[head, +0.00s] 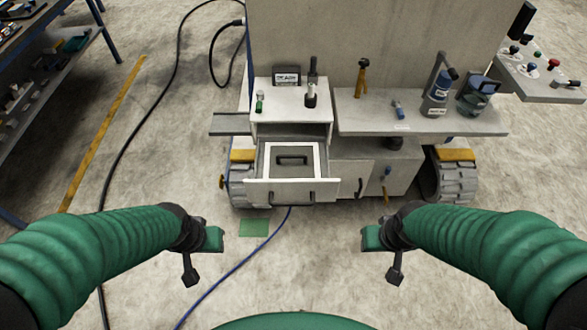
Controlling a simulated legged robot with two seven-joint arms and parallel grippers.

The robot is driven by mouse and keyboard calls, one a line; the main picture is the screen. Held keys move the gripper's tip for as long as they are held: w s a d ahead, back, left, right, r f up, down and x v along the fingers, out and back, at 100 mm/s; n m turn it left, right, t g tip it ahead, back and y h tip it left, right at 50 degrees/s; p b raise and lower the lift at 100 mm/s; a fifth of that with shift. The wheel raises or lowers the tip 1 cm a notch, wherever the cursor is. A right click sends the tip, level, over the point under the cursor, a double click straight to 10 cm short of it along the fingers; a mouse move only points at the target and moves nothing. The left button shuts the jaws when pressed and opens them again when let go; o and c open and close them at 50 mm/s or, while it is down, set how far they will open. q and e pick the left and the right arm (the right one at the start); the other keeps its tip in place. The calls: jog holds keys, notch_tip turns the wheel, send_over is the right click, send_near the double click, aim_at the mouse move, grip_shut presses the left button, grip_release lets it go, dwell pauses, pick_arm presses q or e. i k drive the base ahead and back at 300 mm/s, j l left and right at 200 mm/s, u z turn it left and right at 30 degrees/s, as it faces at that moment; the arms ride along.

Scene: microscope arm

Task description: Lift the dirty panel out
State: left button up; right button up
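My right gripper (384,258) hangs at a similar height, right of the drawer. Neither touches the panel, and nothing shows in either one. Their finger opening is unclear from here.
The cart's side shelf (420,122) carries bottles and small tools. A small cabinet top (285,100) above the drawer holds a labelled box and small items. A green patch (254,228) and a blue cable (250,258) lie on the floor. A rack stands far left.

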aim_at(282, 160)
jog(key=i+u, duration=0.35)
jog(key=i+l+u, duration=0.1)
jog(key=u, duration=0.25)
jog(key=i+l+u, duration=0.35)
jog(key=j, duration=0.1)
